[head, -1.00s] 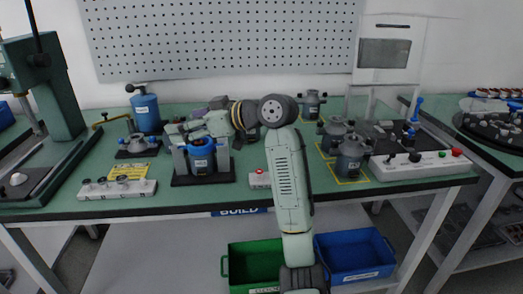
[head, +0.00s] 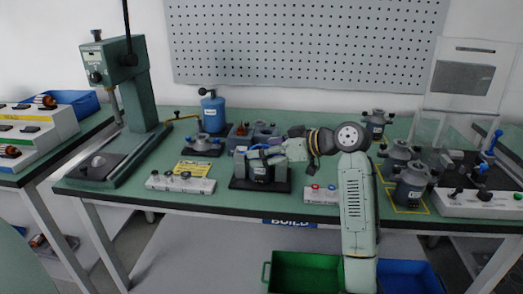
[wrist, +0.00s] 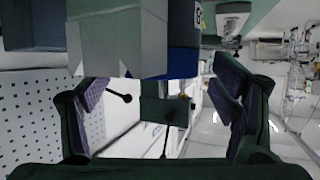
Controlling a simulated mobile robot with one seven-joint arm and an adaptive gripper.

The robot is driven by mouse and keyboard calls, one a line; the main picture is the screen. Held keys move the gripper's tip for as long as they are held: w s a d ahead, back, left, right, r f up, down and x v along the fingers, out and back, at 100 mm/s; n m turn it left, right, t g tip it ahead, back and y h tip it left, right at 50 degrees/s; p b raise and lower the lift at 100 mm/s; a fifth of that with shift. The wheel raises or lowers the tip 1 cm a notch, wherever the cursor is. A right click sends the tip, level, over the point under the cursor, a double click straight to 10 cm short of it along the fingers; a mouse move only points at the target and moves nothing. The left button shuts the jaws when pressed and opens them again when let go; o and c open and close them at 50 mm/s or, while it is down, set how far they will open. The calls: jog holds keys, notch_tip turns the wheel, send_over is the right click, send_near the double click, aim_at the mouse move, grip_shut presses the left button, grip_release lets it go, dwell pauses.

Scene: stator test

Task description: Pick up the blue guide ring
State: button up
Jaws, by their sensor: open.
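A dark cylinder with blue parts (head: 260,173) stands in a grey fixture (head: 240,170) on a black base, at the middle of the green bench. I cannot make out the blue guide ring clearly; the top of the cylinder is partly hidden by my gripper (head: 262,154). My gripper is at the top of the fixture in the head view. In the wrist view my gripper (wrist: 162,92) has its two purple-padded fingers wide apart with nothing held between them. A pale grey block (wrist: 120,40) and a dark blue surface (wrist: 184,62) are close by there.
A blue canister (head: 213,113) and a dark tray (head: 240,133) stand behind. A white strip with knobs (head: 181,183) and a button box (head: 322,194) flank the fixture. A green press (head: 135,80) is at left; grey housings (head: 411,185) are at right.

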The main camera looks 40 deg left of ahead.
jog(key=shift+s+a+f, duration=0.1)
jog(key=shift+a+f, duration=0.2)
jog(key=shift+a, duration=0.35)
jog(key=shift+c, duration=0.4)
jog(key=c, duration=1.1)
